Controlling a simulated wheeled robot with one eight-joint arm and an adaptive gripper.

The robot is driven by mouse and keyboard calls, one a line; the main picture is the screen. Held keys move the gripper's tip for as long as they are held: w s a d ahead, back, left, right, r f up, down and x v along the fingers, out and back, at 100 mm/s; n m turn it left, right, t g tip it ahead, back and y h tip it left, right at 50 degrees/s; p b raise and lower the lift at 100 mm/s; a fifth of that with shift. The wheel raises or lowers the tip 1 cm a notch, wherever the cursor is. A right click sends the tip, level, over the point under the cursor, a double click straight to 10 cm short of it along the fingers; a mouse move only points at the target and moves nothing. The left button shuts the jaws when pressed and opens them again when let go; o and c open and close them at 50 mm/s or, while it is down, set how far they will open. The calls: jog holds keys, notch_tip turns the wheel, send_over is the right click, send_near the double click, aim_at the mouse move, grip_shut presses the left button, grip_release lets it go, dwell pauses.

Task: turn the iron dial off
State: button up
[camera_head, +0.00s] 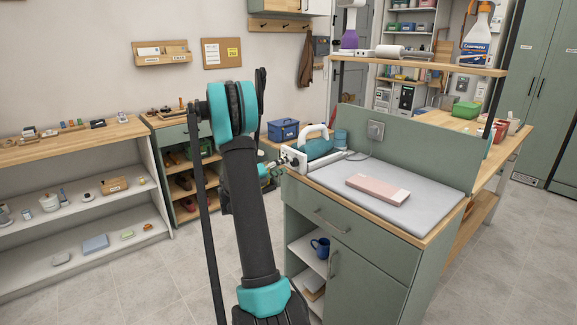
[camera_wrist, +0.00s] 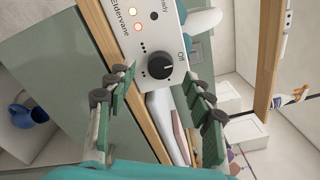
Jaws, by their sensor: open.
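The iron (camera_head: 319,148), teal with a white handle, rests at the left end of the grey ironing board. Its white control panel (camera_head: 293,158) faces my arm; in the wrist view this panel (camera_wrist: 148,38) bears a black round dial (camera_wrist: 161,66), an "Off" label to the dial's right, dots around it and two glowing lamps. My gripper (camera_wrist: 160,76) is open and empty, its fingers on either side of the dial; I see no clear contact. In the head view my gripper (camera_head: 275,168) is small and partly hidden by my arm. The dial's exact setting is hard to read.
A folded pink towel (camera_head: 377,190) lies on the grey ironing board (camera_head: 425,212) of the green cabinet. A blue mug (camera_head: 320,247) stands on the cabinet's open shelf. A blue box (camera_head: 283,130) is behind. Floor is clear in front of the left shelves.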

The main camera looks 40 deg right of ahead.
jog(key=a, duration=0.8)
jog(key=shift+s+a, duration=0.35)
jog(key=shift+a, duration=0.05)
jog(key=s+a+f+m+t+y, duration=0.1)
jog(key=s+a+f+m+y, duration=0.2)
jog(key=s+a+m+y, duration=0.3)
jog(key=s+a+f+m+t+y, duration=0.1)
jog(key=s+a+f+m+y, duration=0.3)
jog(key=s+a+m, duration=0.8)
jog(key=s+a+f+m+t+y, duration=0.1)
jog(key=s+a+f+m+y, duration=0.3)
jog(key=s+a+m+y, duration=0.4)
jog(key=s+a+m, duration=0.1)
jog(key=a+m, duration=0.4)
jog(key=shift+s+a+f, duration=0.2)
jog(key=shift+f, duration=0.05)
